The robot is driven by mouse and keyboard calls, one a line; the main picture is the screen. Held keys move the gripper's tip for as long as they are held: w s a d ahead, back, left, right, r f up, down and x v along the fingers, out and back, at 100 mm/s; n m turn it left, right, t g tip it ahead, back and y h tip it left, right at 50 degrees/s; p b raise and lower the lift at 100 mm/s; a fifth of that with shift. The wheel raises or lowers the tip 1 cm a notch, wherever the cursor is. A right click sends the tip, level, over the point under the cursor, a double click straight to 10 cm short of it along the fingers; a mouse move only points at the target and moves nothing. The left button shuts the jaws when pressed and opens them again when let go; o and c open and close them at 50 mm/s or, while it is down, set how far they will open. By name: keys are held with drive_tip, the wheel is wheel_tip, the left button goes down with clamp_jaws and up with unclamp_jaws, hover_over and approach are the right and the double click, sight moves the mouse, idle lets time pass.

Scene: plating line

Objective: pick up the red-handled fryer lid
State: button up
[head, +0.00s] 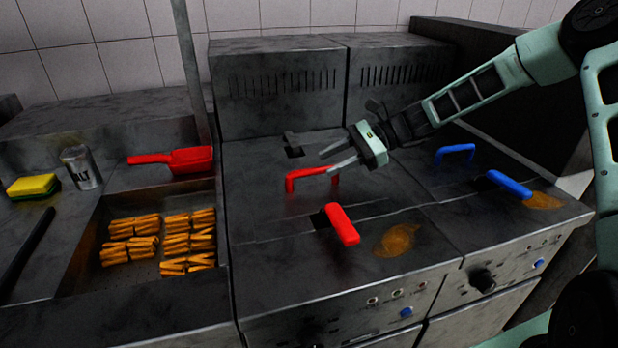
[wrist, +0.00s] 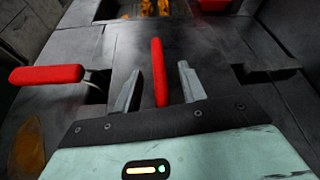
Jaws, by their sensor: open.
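The fryer lid (head: 265,205) is a dark grey metal plate on the left fryer. Its red arched handle (head: 306,172) stands upright near the back of the lid. In the wrist view the handle (wrist: 158,72) is a red bar between my two fingers, with a gap on each side. My gripper (head: 327,162) is open at the right end of the handle and reaches in from the right. The wrist view shows my gripper (wrist: 160,85) with both fingertips alongside the bar. How deep the handle sits between the fingers is hard to tell.
A red basket handle (head: 342,224) sticks out in front, left of my gripper in the wrist view (wrist: 45,74). The right fryer has a blue arched handle (head: 455,151) and a blue basket handle (head: 509,185). A red scoop (head: 188,160) and fries (head: 175,240) are left.

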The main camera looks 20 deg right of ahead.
sight(318, 168)
drive_tip(key=shift+x, duration=2.3)
drive_tip(key=shift+s+f, duration=0.15)
clamp_jaws()
